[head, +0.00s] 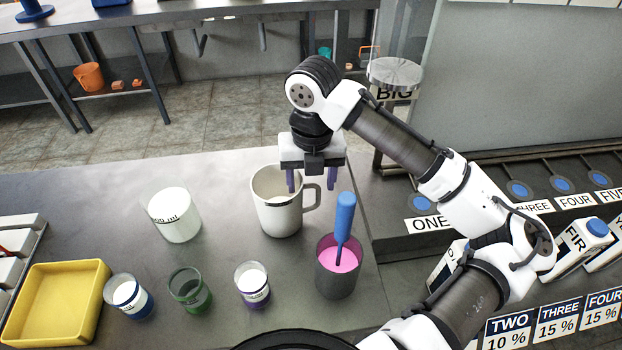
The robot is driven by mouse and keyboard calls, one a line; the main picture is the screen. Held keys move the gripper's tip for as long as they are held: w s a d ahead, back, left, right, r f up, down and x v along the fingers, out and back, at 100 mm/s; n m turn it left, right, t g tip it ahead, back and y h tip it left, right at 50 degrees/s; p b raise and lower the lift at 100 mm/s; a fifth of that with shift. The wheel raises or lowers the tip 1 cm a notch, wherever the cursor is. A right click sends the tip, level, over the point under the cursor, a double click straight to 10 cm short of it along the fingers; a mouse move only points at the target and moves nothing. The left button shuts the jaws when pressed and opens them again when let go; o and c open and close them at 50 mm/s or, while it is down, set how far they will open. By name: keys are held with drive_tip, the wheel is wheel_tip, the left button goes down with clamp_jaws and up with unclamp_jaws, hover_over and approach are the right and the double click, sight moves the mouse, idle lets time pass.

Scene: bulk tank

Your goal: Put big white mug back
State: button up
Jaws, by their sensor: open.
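The big white mug (277,212) stands upright on the grey metal table, with its handle on its right side. It looks empty inside as far as I can see. My gripper (311,184) points down over the right part of the mug. Its two purple fingers are apart, one at the mug's rim and the other to the right near the handle. I cannot tell whether the fingers touch the mug. A stand labelled BIG (394,95) with a round metal top is at the back right, behind my arm.
A dark cup of pink liquid (338,268) with a blue-handled tool stands just front right of the mug. Labelled stations with blue buttons (519,189) line the right side. The table's back left is clear.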

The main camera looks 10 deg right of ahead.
wheel_tip(320, 180, up, 12)
idle(0.4)
drive_tip(key=shift+s+f, duration=0.1)
drive_tip(key=shift+f, duration=0.1)
